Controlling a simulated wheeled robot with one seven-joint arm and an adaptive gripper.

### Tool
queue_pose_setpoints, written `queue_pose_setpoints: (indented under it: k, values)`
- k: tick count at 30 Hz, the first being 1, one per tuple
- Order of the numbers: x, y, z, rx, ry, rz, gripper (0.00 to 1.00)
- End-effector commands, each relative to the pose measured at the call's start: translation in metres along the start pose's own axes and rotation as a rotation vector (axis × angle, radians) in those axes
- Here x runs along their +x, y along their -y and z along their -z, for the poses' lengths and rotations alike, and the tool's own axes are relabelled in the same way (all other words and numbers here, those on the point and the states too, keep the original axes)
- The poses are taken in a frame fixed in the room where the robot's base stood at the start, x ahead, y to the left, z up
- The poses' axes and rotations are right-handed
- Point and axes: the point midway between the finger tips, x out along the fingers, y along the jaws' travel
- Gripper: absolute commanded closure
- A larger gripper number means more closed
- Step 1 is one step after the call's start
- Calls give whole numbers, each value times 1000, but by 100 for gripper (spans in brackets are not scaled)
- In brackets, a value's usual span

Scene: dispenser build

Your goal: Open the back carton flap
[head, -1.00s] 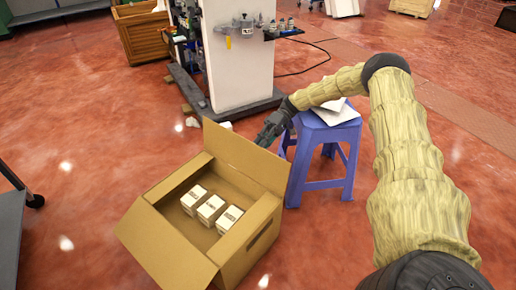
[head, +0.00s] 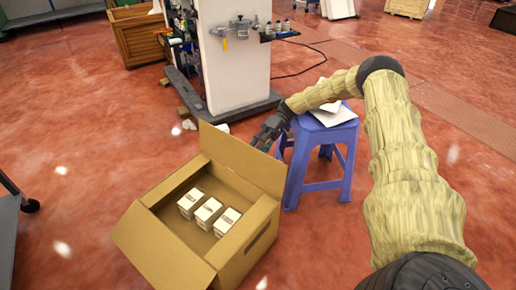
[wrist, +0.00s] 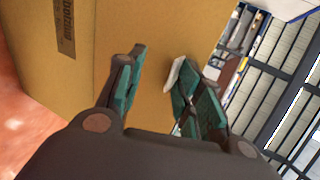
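The open cardboard carton (head: 262,236) stands on the floor in the head view, with small white boxes (head: 209,212) inside. Its back flap (head: 240,158) stands up and leans back behind the opening. My gripper (head: 264,140) is just behind the upper edge of that flap, near its right half. In the wrist view my gripper (wrist: 157,88) has its teal-padded fingers apart, with brown cardboard (wrist: 150,60) filling the space beyond them. I cannot tell whether the fingers touch the cardboard.
A blue stool (head: 328,150) with white papers on top stands right of the carton, close to my arm. A white machine column (head: 235,70) on a dark base is behind. A grey cart (head: 10,225) is at the left edge. Floor left of the carton is clear.

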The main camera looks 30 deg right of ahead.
Motion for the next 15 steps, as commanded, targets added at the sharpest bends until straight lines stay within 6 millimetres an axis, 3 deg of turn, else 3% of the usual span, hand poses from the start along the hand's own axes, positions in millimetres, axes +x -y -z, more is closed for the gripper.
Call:
queue_pose_setpoints:
  k: [8,15]
  values:
    - [-1,3,-2,3,4,-1,74]
    - [-11,32,0,-2,2,0,74]
